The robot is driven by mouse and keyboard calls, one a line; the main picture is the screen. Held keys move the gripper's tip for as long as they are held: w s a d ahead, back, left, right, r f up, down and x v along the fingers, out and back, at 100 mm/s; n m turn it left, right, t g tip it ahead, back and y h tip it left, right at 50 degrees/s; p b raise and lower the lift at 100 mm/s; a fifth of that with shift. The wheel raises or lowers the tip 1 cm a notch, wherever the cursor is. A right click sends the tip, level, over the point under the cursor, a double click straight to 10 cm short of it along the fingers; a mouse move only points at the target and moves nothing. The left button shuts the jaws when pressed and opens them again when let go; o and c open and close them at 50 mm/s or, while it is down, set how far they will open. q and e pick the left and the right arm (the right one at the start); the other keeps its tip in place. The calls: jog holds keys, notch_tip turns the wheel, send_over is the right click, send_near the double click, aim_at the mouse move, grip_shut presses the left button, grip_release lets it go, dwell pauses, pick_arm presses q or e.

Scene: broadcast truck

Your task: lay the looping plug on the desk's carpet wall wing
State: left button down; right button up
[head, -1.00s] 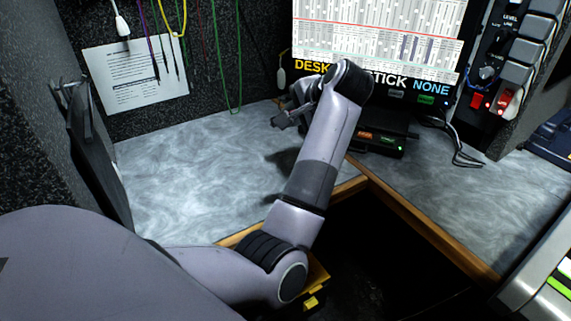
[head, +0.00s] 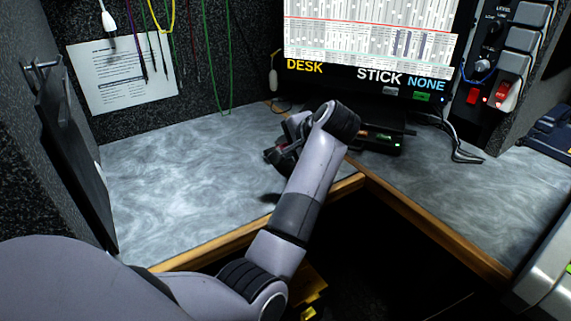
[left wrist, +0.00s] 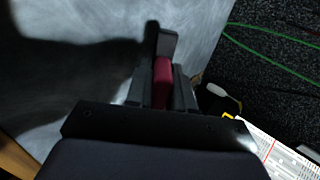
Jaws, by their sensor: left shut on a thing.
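My left gripper (head: 276,154) is over the desk wing by the carpet wall, left of the monitor. In the left wrist view its fingers (left wrist: 163,72) are shut on a dark red piece, the looping plug (left wrist: 163,78), of which only a part shows between them. The desk wing (head: 190,175) is a grey, marbled top with a wooden front edge. It shows below the fingers in the left wrist view (left wrist: 100,22); the gap between plug and top cannot be judged. The carpet wall (head: 225,85) is dark and speckled. My right gripper is not in view.
A monitor (head: 370,45) and a small black box (head: 378,143) with lit buttons stand right of the gripper. Cables hang on the carpet wall beside a paper sheet (head: 120,75). A black panel (head: 75,150) stands at the left. The wing's middle is clear.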

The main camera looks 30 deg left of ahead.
pick_arm(q)
jog(key=c, duration=1.1)
grip_release()
jog(key=shift+c, duration=0.2)
jog(key=shift+r, duration=0.1)
